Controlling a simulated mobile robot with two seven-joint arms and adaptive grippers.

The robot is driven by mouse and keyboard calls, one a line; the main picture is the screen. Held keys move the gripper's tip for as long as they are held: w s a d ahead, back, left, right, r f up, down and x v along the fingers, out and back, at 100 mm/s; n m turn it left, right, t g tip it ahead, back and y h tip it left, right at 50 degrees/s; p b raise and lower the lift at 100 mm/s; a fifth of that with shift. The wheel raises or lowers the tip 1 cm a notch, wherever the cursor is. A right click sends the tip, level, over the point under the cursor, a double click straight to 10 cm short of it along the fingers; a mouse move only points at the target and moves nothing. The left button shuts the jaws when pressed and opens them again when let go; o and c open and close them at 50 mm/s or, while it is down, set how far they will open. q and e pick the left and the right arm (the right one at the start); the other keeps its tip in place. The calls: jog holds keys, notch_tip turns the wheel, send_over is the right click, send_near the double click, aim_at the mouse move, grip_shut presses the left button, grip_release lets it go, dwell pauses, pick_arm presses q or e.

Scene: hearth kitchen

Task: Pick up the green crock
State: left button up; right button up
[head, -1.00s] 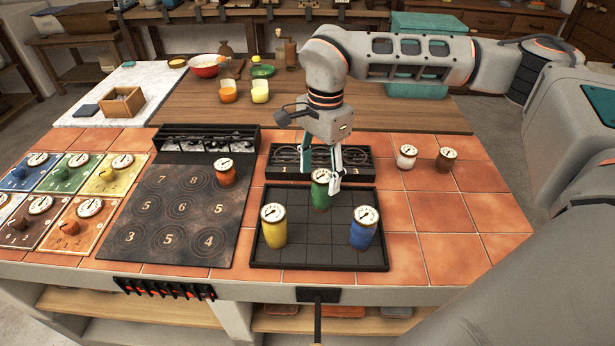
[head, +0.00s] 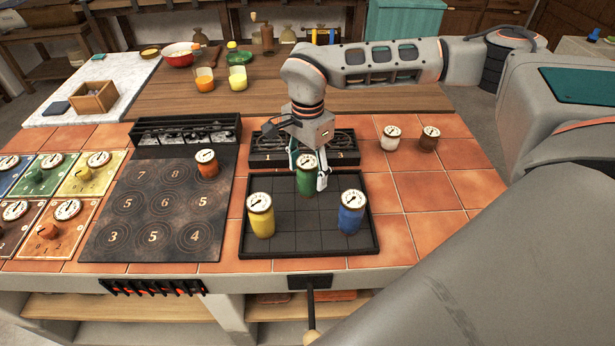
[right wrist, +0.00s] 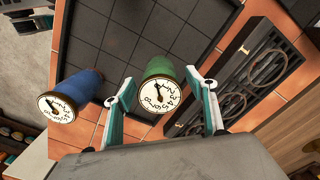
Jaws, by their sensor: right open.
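The green crock (head: 306,181) stands upright at the back of the black gridded tray (head: 309,242), with a white dial on its lid. My right gripper (head: 308,178) is open and lowered around it, one finger on each side. In the right wrist view the green crock (right wrist: 160,83) shows between the two spread fingertips (right wrist: 160,92). I cannot tell whether either finger touches it. My left gripper is not in view.
A yellow crock (head: 261,218) and a blue crock (head: 351,213) stand in the same tray, nearer the front. A black rack (head: 262,150) lies just behind the tray.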

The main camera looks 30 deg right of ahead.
jog(key=c, duration=1.5)
jog(key=shift+r, duration=0.1)
notch_tip(320, 180, up, 20)
jog(key=shift+r+p, duration=0.1)
jog(key=shift+p, duration=0.7)
